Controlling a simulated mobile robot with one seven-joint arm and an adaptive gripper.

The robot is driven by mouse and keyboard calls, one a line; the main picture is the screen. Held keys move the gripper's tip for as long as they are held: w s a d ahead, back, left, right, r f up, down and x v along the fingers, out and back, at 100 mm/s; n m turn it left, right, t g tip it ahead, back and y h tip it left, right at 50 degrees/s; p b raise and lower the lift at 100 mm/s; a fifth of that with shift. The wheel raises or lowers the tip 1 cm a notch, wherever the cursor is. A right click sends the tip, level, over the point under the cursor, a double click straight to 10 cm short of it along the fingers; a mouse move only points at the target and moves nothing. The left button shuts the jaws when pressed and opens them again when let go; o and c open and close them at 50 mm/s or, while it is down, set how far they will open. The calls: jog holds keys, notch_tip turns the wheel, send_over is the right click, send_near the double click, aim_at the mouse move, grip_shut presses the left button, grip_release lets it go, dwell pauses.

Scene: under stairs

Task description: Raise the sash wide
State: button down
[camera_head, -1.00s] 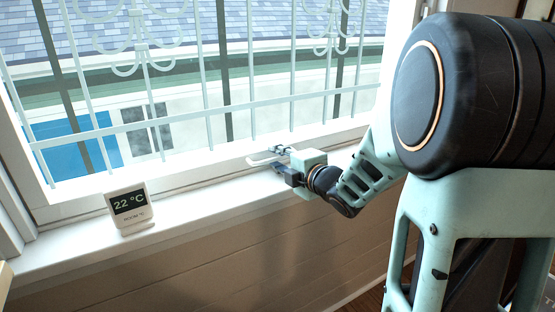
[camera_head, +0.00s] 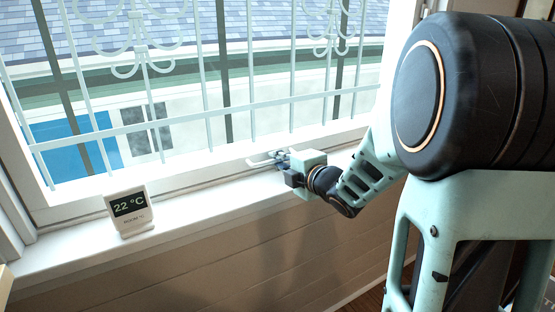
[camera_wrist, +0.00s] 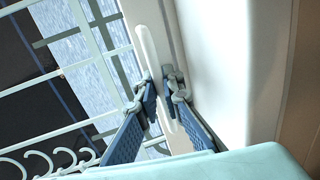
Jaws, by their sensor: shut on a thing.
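The window sash shows in the head view as a white frame, and its bottom rail (camera_head: 200,178) sits low, close to the sill. A slim white handle (camera_head: 258,162) stands out from the rail. My gripper (camera_head: 279,159) is at this handle, low on the right side of the window. In the wrist view the long pale handle (camera_wrist: 149,52) runs between the blue fingers of my gripper (camera_wrist: 164,97). The fingers are shut on it. The exact contact faces are partly hidden by the fingertips.
A small white thermometer (camera_head: 129,209) reading 22 °C stands on the sill (camera_head: 70,245), left of my gripper. Pale decorative bars (camera_head: 180,118) stand outside the glass. The sill between thermometer and gripper is clear. A panelled wall (camera_head: 220,245) lies below.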

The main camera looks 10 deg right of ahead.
jog(key=p, duration=2.3)
send_near(267, 23)
jog(key=x, duration=0.5)
jog(key=shift+r, duration=0.2)
jog(key=shift+b, duration=0.3)
jog(key=c, duration=2.1)
grip_release()
jog(key=shift+s+f, duration=0.1)
jog(key=shift+f, duration=0.1)
notch_tip(267, 23, up, 10)
jog(key=shift+r, duration=0.25)
